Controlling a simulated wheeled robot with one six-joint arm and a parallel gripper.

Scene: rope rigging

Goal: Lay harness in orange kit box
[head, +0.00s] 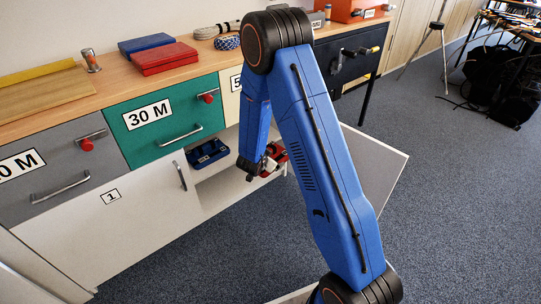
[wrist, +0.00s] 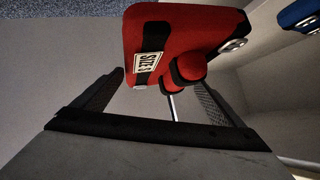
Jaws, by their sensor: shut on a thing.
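My gripper (head: 258,168) is down at the open cupboard under the counter. It is shut on a red harness (head: 276,158) with black bands. In the wrist view the red harness (wrist: 190,38) sits beyond and between the fingers (wrist: 155,95). Its white label starts with "SIZE"; the rest is hard to read. A blue harness (head: 207,153) lies in the cupboard to the left of my gripper, and its edge shows in the wrist view (wrist: 302,14). The orange kit box (head: 346,10) stands on the counter at the far right; its inside is not visible.
An open cupboard door (head: 372,165) juts out at the right of my gripper. Drawers, including a green one (head: 165,122) marked 30 M, lie above the cupboard. Red and blue cases (head: 165,60), rope coils (head: 217,30) and a wooden board stand on the counter.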

